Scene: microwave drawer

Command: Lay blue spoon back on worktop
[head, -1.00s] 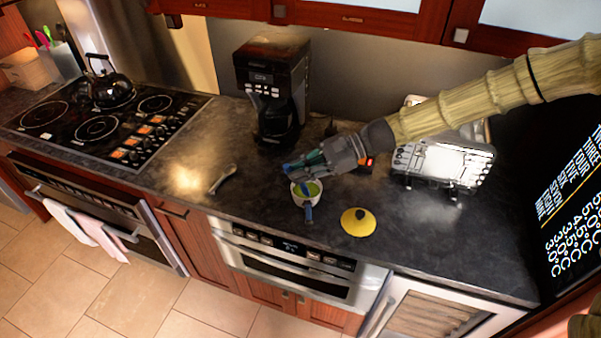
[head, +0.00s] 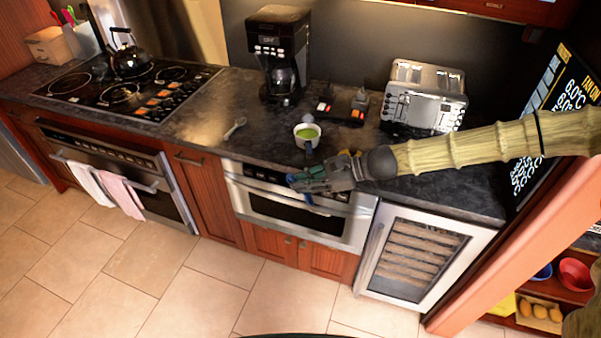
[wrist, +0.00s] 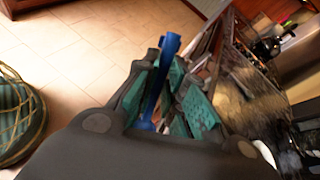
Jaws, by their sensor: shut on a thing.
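My gripper (head: 298,183) is shut on the blue spoon, which shows between its teal finger pads in the wrist view (wrist: 162,75). In the head view only small blue bits of the spoon show by the fingertips. The gripper is at the front edge of the dark worktop (head: 200,128), in front of the microwave drawer (head: 290,207) as seen from the head. The spoon appears to be off the worktop; its height above the edge is hard to tell. A white cup (head: 299,133) with green contents stands on the worktop just behind the gripper.
A grey spoon (head: 235,127) lies left of the cup, with clear worktop around it. The coffee maker (head: 278,55) and toaster (head: 425,97) stand at the back. The stove with a kettle (head: 130,60) is at left. The yellow lid is mostly hidden by my gripper.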

